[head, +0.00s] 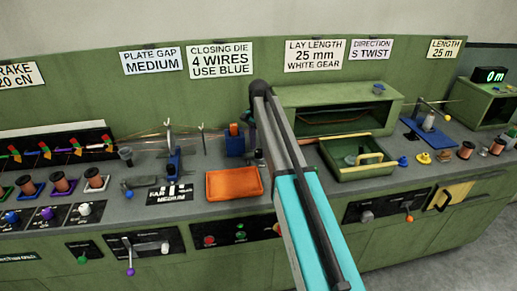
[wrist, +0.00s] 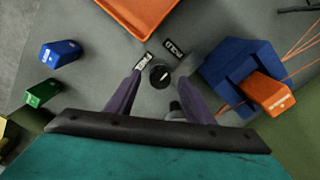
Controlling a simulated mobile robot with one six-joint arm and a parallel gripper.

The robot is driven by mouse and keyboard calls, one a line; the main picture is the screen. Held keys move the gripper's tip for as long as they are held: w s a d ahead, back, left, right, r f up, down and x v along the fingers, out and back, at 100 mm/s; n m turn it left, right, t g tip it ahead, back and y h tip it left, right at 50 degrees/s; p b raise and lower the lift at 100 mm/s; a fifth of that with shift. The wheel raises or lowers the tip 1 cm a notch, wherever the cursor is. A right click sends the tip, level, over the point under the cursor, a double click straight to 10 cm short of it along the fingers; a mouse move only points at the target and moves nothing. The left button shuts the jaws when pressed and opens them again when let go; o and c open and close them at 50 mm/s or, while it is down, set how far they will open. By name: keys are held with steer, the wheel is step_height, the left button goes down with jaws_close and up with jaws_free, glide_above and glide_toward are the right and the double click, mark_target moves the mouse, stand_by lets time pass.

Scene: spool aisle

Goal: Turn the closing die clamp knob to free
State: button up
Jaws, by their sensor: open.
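The clamp knob (wrist: 159,75) is a small round black knob with a pale mark on top, on the grey bench in the wrist view. Two small dark labels with white lettering stand beside it, too small to read surely. My gripper (wrist: 157,80) is open, with one purple finger on each side of the knob; I cannot tell whether they touch it. The blue closing die holder (wrist: 221,74) with an orange die (wrist: 264,92) in it stands just right of the knob. In the head view the holder (head: 235,147) is left of my arm, which hides my gripper.
An orange tray (head: 234,183) lies in front of the holder. Blue (wrist: 60,53) and green (wrist: 43,92) blocks lie left of my gripper in the wrist view. A green tray (head: 372,173) with a yellow handle stands right of my arm. Thin wires run to the holder.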

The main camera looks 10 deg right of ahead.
steer(key=shift+f, duration=0.7)
steer(key=c, duration=1)
steer(key=shift+c, duration=0.2)
